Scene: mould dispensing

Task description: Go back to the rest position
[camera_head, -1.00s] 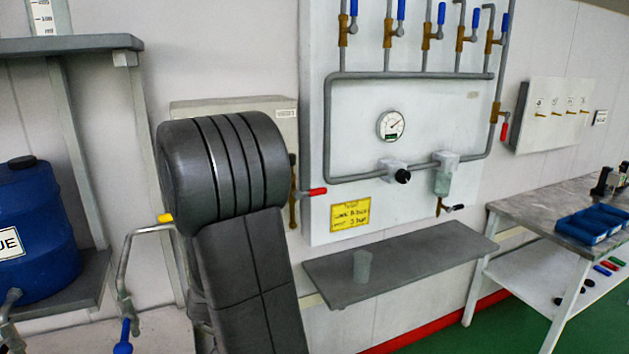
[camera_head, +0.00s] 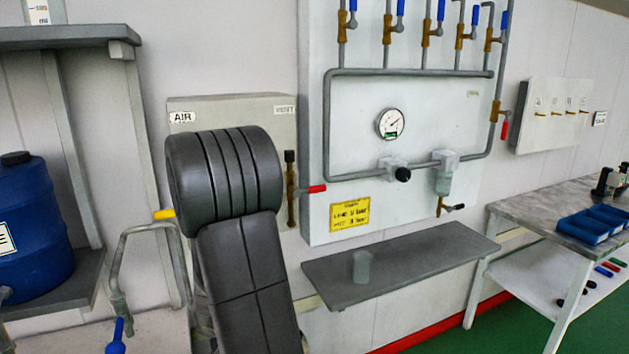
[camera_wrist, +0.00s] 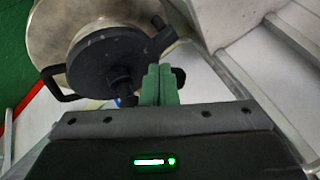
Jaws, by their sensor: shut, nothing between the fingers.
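My gripper (camera_wrist: 160,85) shows in the wrist view as two green fingers pressed together, with nothing between them. Beyond the fingertips is a round metal vessel (camera_wrist: 68,35) with a black round fitting (camera_wrist: 105,62) and black handles. The picture does not show clearly whether the fingers touch it. In the head view my dark arm stands raised at the left of centre, and its gripper end is hidden.
A wall panel (camera_head: 450,110) carries pipes, valves and a gauge. A grey shelf (camera_head: 420,262) below it holds a clear cup (camera_head: 361,267). A blue drum (camera_head: 35,215) stands left. A bench (camera_head: 520,207) with blue trays (camera_head: 590,228) stands right, with green floor beside it.

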